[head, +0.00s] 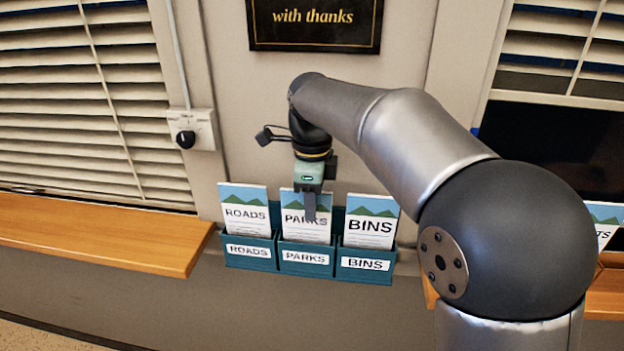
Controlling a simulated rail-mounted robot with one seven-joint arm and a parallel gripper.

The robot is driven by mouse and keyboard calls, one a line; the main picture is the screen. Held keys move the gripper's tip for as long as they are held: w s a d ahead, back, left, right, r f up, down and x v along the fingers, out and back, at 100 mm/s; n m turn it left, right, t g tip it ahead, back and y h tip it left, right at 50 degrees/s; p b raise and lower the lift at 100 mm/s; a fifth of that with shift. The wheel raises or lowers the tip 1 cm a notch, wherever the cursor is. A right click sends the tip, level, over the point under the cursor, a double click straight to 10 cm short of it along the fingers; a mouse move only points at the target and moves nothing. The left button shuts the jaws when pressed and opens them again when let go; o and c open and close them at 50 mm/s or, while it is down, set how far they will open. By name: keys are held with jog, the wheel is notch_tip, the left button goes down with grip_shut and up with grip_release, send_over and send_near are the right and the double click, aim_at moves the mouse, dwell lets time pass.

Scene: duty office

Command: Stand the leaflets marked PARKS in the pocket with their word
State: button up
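The PARKS leaflets (293,226) stand upright in the middle pocket of a teal wall rack, with a green hill picture across their top. That pocket bears a white PARKS label (305,257). My gripper (311,214) points down at the top of these leaflets and covers part of their word. One dark finger shows in front of them. Whether the fingers touch or pinch the leaflets cannot be told, and any finger behind is hidden.
ROADS leaflets (245,214) stand in the left pocket (249,253) and BINS leaflets (370,226) in the right pocket (365,265). Another leaflet (606,220) shows partly behind my arm at the right edge. A wooden ledge (100,238) lies left of the rack.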

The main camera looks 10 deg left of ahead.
notch_tip(320, 180, up, 17)
jog(key=p, duration=0.2)
jog(key=s+d+f+n, duration=0.2)
jog(key=d+f+n, duration=0.25)
jog(key=d, duration=0.35)
jog(key=s+d+f+n, duration=0.25)
jog(key=d+f, duration=0.25)
jog(key=d, duration=0.3)
jog(key=s+d+f+n, duration=0.5)
jog(key=s+d+f, duration=0.1)
jog(key=s+f, duration=0.2)
jog(key=s+d+f+n, duration=0.5)
jog(key=s+d+f, duration=0.1)
jog(key=s+f, duration=0.3)
jog(key=shift+s+f+t, duration=0.15)
jog(key=shift+f+t, duration=0.1)
jog(key=shift+t, duration=0.15)
